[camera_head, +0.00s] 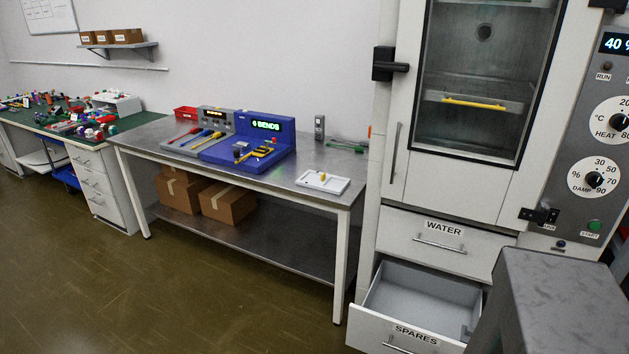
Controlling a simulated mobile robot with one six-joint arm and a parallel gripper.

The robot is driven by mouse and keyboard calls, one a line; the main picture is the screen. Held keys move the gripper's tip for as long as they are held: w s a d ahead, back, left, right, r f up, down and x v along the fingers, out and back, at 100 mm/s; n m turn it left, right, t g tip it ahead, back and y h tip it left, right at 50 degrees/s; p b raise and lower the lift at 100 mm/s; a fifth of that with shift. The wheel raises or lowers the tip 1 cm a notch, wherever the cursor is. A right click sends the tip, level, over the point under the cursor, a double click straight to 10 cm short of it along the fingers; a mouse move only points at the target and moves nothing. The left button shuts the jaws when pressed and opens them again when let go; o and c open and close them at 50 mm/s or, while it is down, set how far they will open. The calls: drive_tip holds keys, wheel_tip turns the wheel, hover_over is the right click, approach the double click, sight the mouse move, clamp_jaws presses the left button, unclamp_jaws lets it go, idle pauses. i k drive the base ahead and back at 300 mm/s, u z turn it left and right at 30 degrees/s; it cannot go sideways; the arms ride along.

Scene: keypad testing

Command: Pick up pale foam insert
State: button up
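I cannot pick out the pale foam insert for certain. A pale, flat, tray-like piece (322,182) lies on the right end of the steel workbench (274,195), with a small yellow item standing in it. I cannot tell if this piece is foam. The drawer labelled SPARES (403,335) is open at the lower right. Its inside looks pale grey and mostly bare, with a small grey shape (467,331) at its right side. My gripper is not in view.
A blue device (246,148) with a lit display stands on the workbench, beside a grey tool panel (203,136). Cardboard boxes (228,203) sit on the lower shelf. A tall cabinet (398,215) has a shut WATER drawer (440,239). The floor at front left is clear.

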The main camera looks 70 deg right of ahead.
sight(328, 183)
drive_tip(key=z, duration=0.5)
drive_tip(key=i, duration=1.05)
drive_tip(key=z, duration=0.45)
